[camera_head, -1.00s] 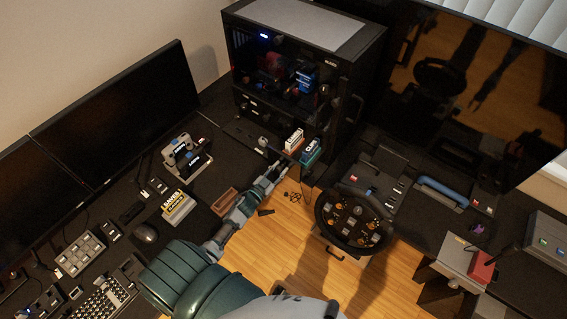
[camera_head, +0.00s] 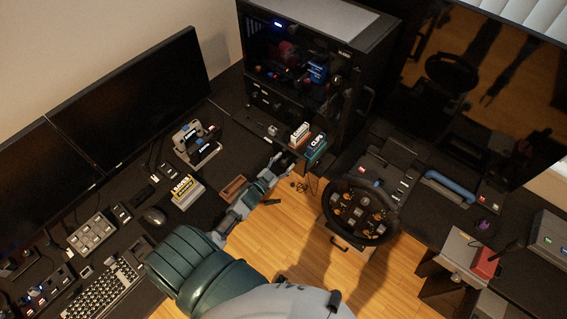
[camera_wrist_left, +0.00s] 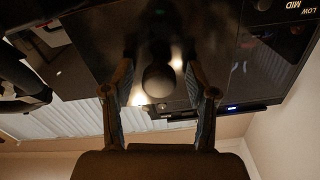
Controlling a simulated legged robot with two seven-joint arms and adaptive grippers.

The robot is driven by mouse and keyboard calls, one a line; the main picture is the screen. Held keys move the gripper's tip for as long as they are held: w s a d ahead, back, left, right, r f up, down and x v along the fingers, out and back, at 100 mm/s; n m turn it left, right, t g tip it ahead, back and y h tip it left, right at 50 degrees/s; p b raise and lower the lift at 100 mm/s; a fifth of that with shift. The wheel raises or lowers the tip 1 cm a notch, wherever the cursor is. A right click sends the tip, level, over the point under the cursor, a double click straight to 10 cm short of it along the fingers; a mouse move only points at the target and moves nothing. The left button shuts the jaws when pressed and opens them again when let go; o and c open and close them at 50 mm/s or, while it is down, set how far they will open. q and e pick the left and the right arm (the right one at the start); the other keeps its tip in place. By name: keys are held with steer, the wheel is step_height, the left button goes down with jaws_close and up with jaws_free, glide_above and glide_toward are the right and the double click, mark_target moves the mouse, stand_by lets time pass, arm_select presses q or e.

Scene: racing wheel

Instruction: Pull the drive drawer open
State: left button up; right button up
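My left gripper (camera_head: 284,163) is in front of the black computer case (camera_head: 300,113), at its lower front beside the small boxes. In the left wrist view its two fingers (camera_wrist_left: 158,105) stand apart, open. A dark round knob (camera_wrist_left: 159,84) shows between them on a dark glossy front, with a gap visible on both sides. In the head view I cannot make out this knob clearly behind the hand. I cannot tell the drive drawer's outline or how far out it stands. My right gripper is not in view.
A white-and-orange box (camera_head: 300,133) and a green CLIPS box (camera_head: 316,146) stand close right of my left gripper. A wooden tray (camera_head: 232,188) and a yellow-labelled box (camera_head: 185,191) lie left. The steering wheel (camera_head: 360,210) is to the right.

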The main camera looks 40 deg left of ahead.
arm_select(q)
steer(key=shift+s+f, duration=0.1)
steer(key=shift+s, duration=0.1)
steer(key=s+a, duration=0.1)
steer(key=s, duration=1)
steer(key=shift+s, duration=0.3)
